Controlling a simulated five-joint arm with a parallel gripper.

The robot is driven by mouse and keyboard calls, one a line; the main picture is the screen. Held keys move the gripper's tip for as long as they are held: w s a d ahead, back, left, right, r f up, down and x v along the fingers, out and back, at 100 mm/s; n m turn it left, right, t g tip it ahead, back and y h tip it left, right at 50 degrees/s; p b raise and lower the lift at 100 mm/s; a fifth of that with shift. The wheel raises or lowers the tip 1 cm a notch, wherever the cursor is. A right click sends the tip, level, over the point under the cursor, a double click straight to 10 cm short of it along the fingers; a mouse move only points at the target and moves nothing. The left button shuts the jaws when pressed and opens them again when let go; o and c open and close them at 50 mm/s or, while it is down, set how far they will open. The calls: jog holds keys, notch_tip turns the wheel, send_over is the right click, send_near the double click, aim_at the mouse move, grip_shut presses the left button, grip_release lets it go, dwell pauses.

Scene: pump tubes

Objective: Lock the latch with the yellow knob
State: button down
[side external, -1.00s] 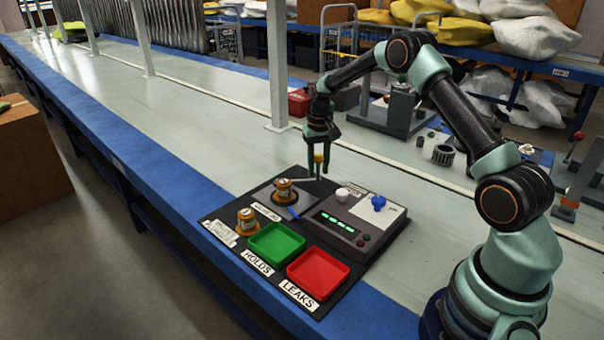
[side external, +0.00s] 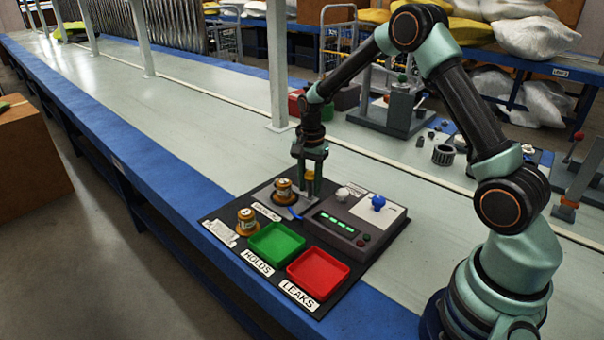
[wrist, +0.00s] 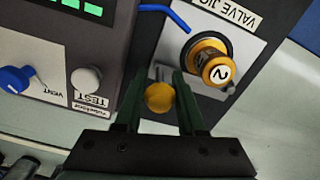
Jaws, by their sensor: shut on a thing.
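The yellow knob (wrist: 159,97) sits between the two fingers of my gripper (wrist: 160,105) in the wrist view, and the gripper is shut on it. In the side external view, my gripper (side external: 308,190) points down behind the grey console, with the yellow knob (side external: 308,177) partly hidden by the fingers. A short metal piece of the latch shows just beyond the knob in the wrist view; most of the latch is hidden. A brass valve (wrist: 212,62) marked 2 sits in the valve jig (wrist: 243,50), close to the knob; this valve (side external: 283,190) also shows in the side external view.
The console (side external: 340,222) with green lights, a white knob (side external: 342,194) and a blue knob (side external: 378,202) stands right of the gripper. A second valve (side external: 247,220), a green tray (side external: 276,229) and a red tray (side external: 320,255) are in front. A blue tube (wrist: 166,14) lies near the valve.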

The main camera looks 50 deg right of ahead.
jog(key=shift+a+m, duration=0.3)
jog(key=shift+a, duration=0.05)
jog(key=shift+a+r, duration=0.1)
jog(key=c, duration=0.6)
grip_release()
notch_tip(320, 180, up, 12)
jog(key=shift+r, duration=0.1)
jog(key=s+a+r+n+t, duration=0.3)
jog(key=s+a+r+n, duration=0.2)
jog(key=s+r+n, duration=0.25)
jog(key=s+a+n+t, duration=0.2)
jog(key=s+a+n, duration=0.2)
jog(key=s+n, duration=0.4)
jog(key=shift+s+r+t, duration=0.3)
jog(key=shift+s, duration=0.7)
